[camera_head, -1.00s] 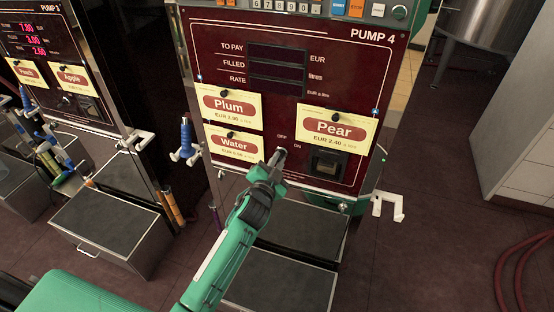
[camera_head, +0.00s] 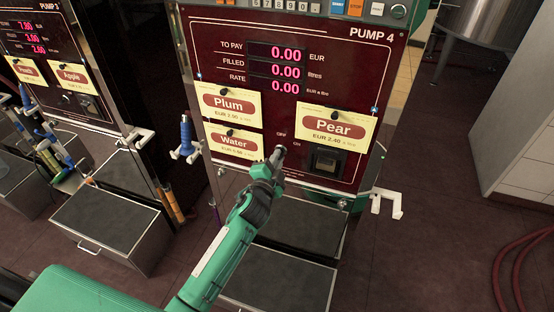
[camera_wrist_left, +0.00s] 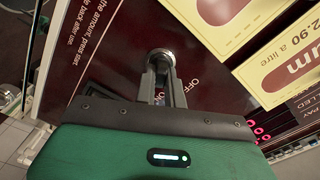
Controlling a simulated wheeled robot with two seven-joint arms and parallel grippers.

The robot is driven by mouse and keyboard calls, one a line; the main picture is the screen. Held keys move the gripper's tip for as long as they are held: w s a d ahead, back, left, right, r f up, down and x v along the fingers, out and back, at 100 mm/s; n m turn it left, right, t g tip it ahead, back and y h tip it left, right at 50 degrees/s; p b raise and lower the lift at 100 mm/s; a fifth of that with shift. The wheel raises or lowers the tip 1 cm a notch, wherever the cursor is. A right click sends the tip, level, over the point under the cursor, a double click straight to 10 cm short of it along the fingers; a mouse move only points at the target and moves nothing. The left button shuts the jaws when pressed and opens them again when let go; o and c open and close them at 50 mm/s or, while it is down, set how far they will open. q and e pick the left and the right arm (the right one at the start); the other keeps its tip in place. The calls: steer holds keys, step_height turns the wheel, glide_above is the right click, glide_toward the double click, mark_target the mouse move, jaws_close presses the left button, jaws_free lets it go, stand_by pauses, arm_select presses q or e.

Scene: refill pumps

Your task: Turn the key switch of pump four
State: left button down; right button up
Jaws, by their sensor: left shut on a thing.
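Pump four (camera_head: 300,60) faces me with a dark red panel, and its display (camera_head: 277,70) is lit with pink 0.00 in all three rows. The key switch (camera_wrist_left: 161,56) shows in the left wrist view as a round metal collar on the panel, by the OFF and ON marks. My left gripper (camera_head: 279,153) is at the switch in the head view. In the left wrist view its fingers (camera_wrist_left: 162,75) are shut on the key switch, and the fingers hide most of the key. My right gripper is not in view.
Yellow cards for Plum (camera_head: 231,106), Water (camera_head: 233,142) and Pear (camera_head: 335,125) surround the switch area. A blue nozzle (camera_head: 185,137) hangs on the pump's left side. A white bracket (camera_head: 386,203) juts out at its right. Pump three (camera_head: 55,65) stands at left.

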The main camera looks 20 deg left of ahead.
arm_select(q)
steer(key=c, duration=1.5)
jaws_free()
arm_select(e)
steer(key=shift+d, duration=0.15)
arm_select(q)
steer(key=shift+s, duration=0.1)
